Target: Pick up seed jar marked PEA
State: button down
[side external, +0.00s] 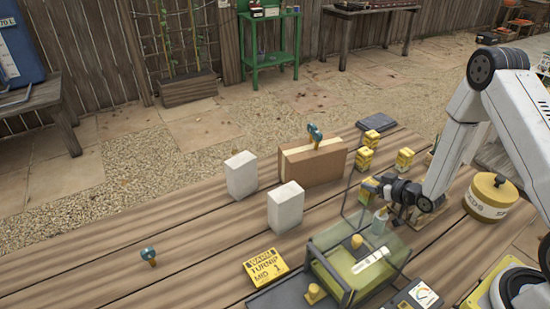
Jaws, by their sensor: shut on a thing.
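My gripper (381,200) is at the right of the table, low above the back edge of a clear-sided green case (338,281). It is shut on a small pale jar (379,223), partly hidden by the fingers and the case. I cannot read any label on it. Several small yellow labelled items stand behind, such as one (404,158) and another (363,159); their print is too small to read. No PEA marking is legible.
Two white blocks (285,208) and a brown box (313,163) stand left of the gripper. A yellow "WARM TURNIP MID 1" card (265,266) lies in front. A yellow-lidded canister (490,198) stands at right. The table's left part is mostly clear, except a blue-topped peg (148,254).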

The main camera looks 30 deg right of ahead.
notch_tip(320, 180, up, 10)
dwell(0.9)
dwell(0.5)
